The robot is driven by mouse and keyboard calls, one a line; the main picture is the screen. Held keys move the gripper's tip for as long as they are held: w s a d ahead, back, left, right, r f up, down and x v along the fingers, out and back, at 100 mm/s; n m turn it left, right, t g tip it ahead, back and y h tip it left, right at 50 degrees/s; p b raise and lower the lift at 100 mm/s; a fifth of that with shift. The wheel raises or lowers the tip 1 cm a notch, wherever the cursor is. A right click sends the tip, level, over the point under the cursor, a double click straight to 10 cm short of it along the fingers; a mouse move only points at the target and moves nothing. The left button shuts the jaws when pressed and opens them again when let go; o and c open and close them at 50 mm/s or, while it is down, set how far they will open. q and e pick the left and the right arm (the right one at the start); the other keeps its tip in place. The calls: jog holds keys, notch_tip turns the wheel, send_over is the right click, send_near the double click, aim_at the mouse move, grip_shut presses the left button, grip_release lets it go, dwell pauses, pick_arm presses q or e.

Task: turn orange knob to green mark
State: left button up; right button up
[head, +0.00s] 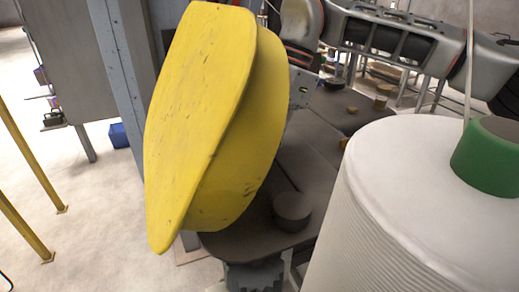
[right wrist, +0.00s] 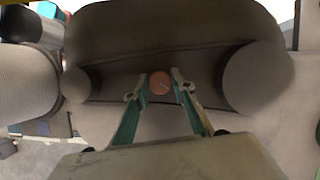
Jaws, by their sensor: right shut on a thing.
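The orange knob (right wrist: 160,84) shows in the right wrist view as a small round brownish-orange face with a faint line on it. It sits on a dark grey machine surface. My right gripper (right wrist: 160,86) is shut on it, with one green-and-grey finger on each side. I cannot make out a green mark in either view. In the head view I cannot tell which small part is this knob, and my right fingertips do not show clearly there. My left gripper is not in view.
A large yellow cover (head: 205,110) blocks much of the head view. A white thread cone (head: 425,200) with a green top (head: 490,158) stands at right. A dark plate (head: 285,170) carries a round grey cap (head: 292,211). Open floor lies at the left.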

jog(key=shift+r+n, duration=0.1)
jog(key=shift+n, duration=0.5)
jog(key=o, duration=1.1)
jog(key=shift+w+d+r, duration=0.1)
jog(key=shift+w+r, duration=0.05)
jog(key=shift+r, duration=0.25)
jog(key=shift+w+d+r, duration=0.6)
jog(key=shift+d+r, duration=0.15)
jog(key=shift+r, duration=0.2)
jog(key=w+d, duration=0.2)
jog(key=d, duration=0.1)
jog(key=w+d, duration=0.2)
jog(key=d, duration=0.1)
jog(key=w+d, duration=0.2)
jog(key=shift+w+d, duration=0.25)
jog(key=shift+d, duration=0.15)
